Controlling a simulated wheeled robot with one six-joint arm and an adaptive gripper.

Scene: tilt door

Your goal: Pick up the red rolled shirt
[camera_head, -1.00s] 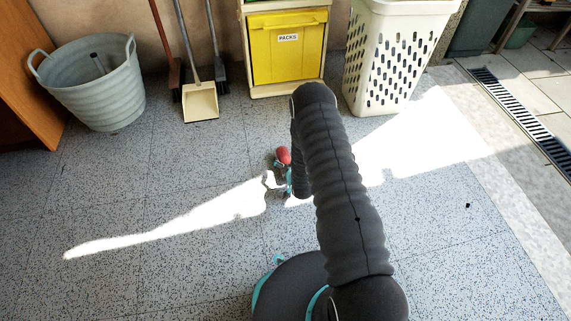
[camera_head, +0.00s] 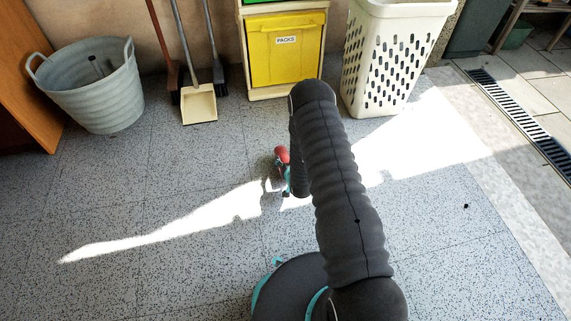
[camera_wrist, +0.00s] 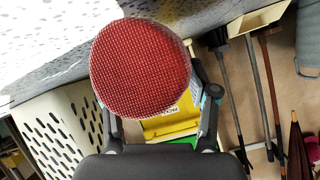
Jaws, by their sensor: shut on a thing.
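The red rolled shirt (camera_wrist: 140,68) fills the upper middle of the wrist view, its round, woven-looking end facing the camera. My gripper (camera_wrist: 163,98) is shut on it, with one dark finger on each side of the roll. In the head view a small part of the red shirt (camera_head: 282,154) shows just left of my dark, ribbed arm. My gripper (camera_head: 287,174) is mostly hidden there behind the arm. The height of the shirt over the floor is hard to judge.
A yellow bin labelled PACKS (camera_head: 287,52) stands in a shelf at the back. A white slotted basket (camera_head: 388,60) is to its right. A grey tub (camera_head: 95,88), a dustpan (camera_head: 199,103) and brooms are to its left.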

